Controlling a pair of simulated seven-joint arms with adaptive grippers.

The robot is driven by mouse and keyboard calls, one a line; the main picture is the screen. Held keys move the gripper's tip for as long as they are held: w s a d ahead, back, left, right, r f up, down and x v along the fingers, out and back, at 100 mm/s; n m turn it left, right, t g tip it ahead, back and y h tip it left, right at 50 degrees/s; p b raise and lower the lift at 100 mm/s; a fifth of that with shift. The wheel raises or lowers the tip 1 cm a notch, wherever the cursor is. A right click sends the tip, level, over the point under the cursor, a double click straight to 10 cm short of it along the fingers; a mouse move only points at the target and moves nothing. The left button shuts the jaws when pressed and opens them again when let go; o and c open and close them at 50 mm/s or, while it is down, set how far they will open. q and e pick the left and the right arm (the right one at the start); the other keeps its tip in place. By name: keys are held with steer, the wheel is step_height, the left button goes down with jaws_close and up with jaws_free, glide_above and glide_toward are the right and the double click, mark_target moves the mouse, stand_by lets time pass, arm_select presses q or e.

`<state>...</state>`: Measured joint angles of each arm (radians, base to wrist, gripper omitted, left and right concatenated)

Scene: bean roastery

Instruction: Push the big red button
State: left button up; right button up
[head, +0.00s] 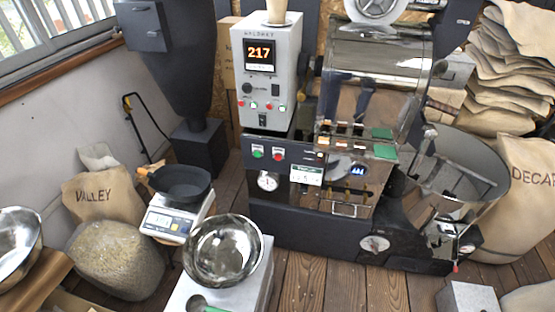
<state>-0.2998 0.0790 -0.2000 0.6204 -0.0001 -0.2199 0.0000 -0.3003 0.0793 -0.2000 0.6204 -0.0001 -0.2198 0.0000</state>
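The roaster's dark front panel (262,184) carries a red button (278,156) just right of a green button (258,152). Above it, the grey control box (268,75) has a row of smaller red, white and green buttons (268,107) under an orange "217" display (259,53). None of the red buttons stands out clearly as a big one at this size. Neither gripper shows in the head view, and nothing touches the buttons.
A steel bowl (223,250) stands on a grey stand in front of the roaster. A scale (173,222) with a black pan (180,183) is left of it. The cooling tray (462,150) and sacks flank the right. Wooden floor (305,280) is open before the roaster.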

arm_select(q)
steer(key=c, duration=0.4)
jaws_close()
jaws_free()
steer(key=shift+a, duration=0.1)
